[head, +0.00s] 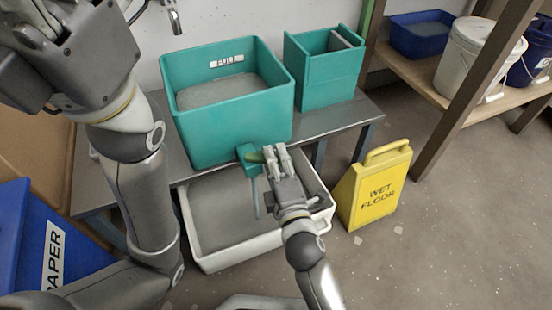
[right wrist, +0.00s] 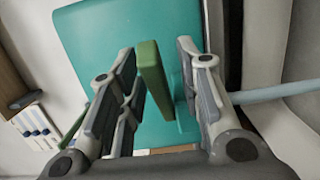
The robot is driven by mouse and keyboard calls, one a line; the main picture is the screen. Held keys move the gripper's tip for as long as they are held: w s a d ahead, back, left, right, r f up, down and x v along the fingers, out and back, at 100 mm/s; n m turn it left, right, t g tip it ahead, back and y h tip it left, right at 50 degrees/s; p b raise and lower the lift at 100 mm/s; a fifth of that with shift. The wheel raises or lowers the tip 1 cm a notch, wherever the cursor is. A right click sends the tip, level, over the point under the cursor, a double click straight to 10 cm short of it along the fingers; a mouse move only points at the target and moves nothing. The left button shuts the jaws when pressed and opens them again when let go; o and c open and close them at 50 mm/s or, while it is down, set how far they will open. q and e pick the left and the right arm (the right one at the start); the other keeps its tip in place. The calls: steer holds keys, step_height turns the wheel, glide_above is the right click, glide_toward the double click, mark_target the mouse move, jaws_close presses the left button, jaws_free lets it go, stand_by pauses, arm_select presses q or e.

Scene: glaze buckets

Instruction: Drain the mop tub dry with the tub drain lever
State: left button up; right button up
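The teal mop tub (head: 228,122) stands on the bench with grey liquid (head: 228,92) inside, below its rim. A teal drain fitting (head: 248,156) is low on its front right, with the green drain lever (right wrist: 153,82) beside it. A thin bluish stream (head: 256,198) hangs below the fitting, over the white basin (head: 225,259). My right gripper (head: 275,154) is at the lever. In the right wrist view, the lever stands between its open fingers, with gaps visible. My left gripper (head: 45,30) is at the upper left; its fingers are not clear.
A smaller teal bucket (head: 325,83) stands right of the tub on the metal bench (head: 350,112). A yellow wet-floor sign (head: 376,187) stands right of the basin. Shelving with buckets (head: 474,50) is at the right. A blue paper bin (head: 75,248) is at the lower left.

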steer(key=v, duration=1.2)
stand_by(0.3)
